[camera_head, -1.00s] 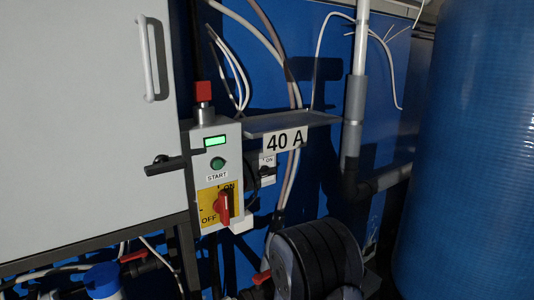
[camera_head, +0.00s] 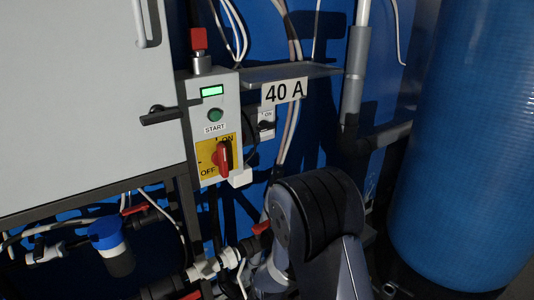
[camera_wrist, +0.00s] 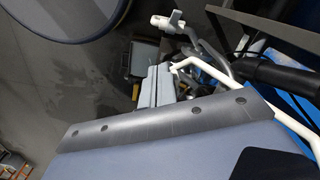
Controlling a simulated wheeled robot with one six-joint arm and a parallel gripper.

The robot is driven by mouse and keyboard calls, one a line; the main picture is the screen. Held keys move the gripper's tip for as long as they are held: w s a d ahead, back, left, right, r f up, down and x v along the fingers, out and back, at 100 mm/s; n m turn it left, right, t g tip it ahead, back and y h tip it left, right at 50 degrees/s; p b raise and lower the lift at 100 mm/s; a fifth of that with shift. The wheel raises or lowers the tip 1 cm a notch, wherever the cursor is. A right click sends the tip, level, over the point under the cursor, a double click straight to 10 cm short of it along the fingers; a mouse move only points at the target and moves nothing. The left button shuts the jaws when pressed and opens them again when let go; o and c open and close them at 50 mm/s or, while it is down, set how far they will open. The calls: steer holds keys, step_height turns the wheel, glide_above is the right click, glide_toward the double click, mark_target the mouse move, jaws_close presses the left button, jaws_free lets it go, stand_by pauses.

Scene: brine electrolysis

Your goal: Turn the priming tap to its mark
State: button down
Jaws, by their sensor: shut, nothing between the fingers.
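Several red lever handles show in the head view. One red handle (camera_head: 262,228) sits on pipework beside my arm, and another red handle (camera_head: 133,210) is under the cabinet. A third red handle (camera_head: 190,295) is at the bottom edge. I cannot tell which belongs to the priming tap, and no mark is readable. In the wrist view, my gripper (camera_wrist: 156,87) shows as two light grey fingers close together, shut and empty. A white fitting (camera_wrist: 168,20) shows beyond them. My gripper is not visible in the head view.
The control box (camera_head: 212,125) has a lit green display and a red rotary switch (camera_head: 223,157). A grey cabinet (camera_head: 80,95) is at left, a large blue tank (camera_head: 462,150) at right. A blue-capped canister (camera_head: 110,240) hangs low left. White pipe (camera_wrist: 210,75) runs near my gripper.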

steer(key=r+p, duration=0.2)
steer(key=r, duration=0.1)
steer(key=r+p, duration=0.2)
steer(key=r, duration=0.1)
steer(key=shift+s, duration=0.2)
